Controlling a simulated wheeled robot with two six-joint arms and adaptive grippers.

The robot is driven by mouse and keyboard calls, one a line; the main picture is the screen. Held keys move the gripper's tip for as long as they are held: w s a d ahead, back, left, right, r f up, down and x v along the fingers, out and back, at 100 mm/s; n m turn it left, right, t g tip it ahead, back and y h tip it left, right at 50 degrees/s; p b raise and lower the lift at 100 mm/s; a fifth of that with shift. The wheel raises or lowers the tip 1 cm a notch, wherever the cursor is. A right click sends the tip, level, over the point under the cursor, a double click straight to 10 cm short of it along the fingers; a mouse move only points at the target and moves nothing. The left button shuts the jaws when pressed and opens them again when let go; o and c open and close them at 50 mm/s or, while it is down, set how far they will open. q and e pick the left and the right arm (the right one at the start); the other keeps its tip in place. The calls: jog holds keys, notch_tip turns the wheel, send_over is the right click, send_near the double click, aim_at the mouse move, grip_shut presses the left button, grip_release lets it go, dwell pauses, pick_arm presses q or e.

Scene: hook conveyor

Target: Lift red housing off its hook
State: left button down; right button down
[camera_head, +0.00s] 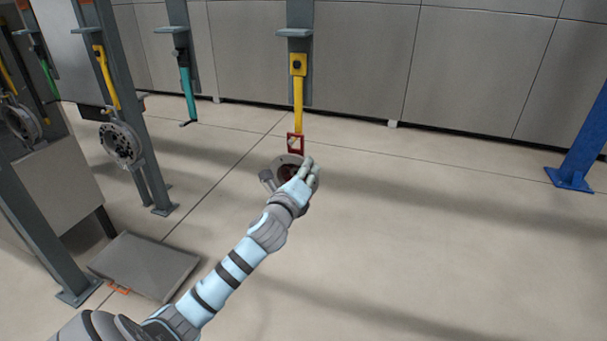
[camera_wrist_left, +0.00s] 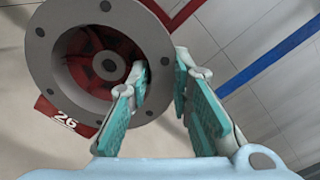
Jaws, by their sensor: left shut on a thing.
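The red housing (camera_head: 285,172) hangs below a yellow hook hanger (camera_head: 298,98), with a red frame (camera_head: 295,143) between them. In the left wrist view the housing shows a round grey flange (camera_wrist_left: 42,60) with bolt holes, a red inside and a red plate marked 26 (camera_wrist_left: 62,120). My left gripper (camera_head: 309,168) is at the housing's right side. In the left wrist view its fingers (camera_wrist_left: 162,85) are shut on the flange rim, one finger in the opening and one outside. I cannot tell whether the red frame bears on the hook. My right gripper is out of view.
Other hangers, one teal (camera_head: 187,92) and one yellow (camera_head: 107,78), hang at the left, with a grey round part (camera_head: 121,145) below the yellow one. A grey plate (camera_head: 145,266) lies low at the left. A blue post (camera_head: 580,150) stands at the right. The floor between is clear.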

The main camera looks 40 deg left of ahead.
pick_arm(q)
jog(key=s+d+r+p, duration=0.2)
jog(key=s+d, duration=0.1)
jog(key=s, duration=0.5)
jog(key=s+d+r+p, duration=0.2)
jog(key=s+d+r, duration=0.1)
jog(key=s, duration=0.6)
jog(key=shift+r+p, duration=0.2)
jog(key=shift+p, duration=0.15)
